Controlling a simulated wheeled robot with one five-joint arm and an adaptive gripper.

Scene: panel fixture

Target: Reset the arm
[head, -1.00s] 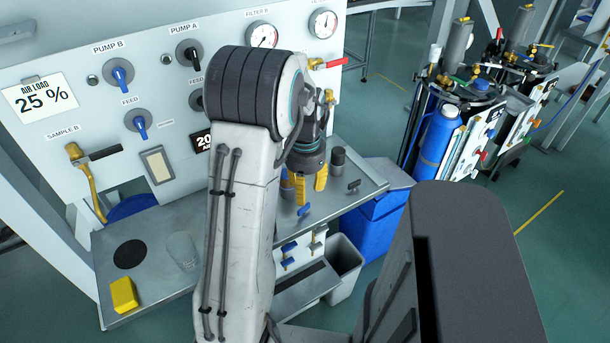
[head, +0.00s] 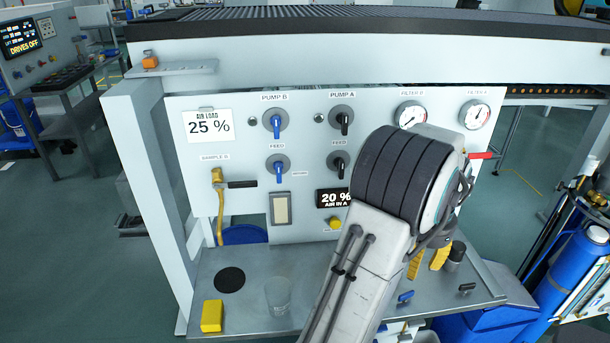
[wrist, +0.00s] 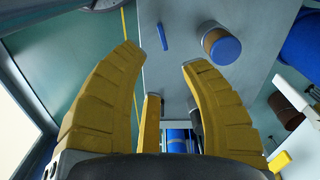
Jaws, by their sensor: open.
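My gripper (head: 428,262) is at the right of the panel fixture, in front of the panel (head: 300,145) and above the right part of the grey shelf (head: 350,290). My own arm hides part of the gripper and the panel behind it.
On the shelf are a yellow block (head: 212,316), a clear beaker (head: 278,296), a black disc (head: 229,280) and a dark jar (head: 455,256). A blue cylinder (head: 573,265) stands at the right. Floor at the left (head: 80,230) is clear.

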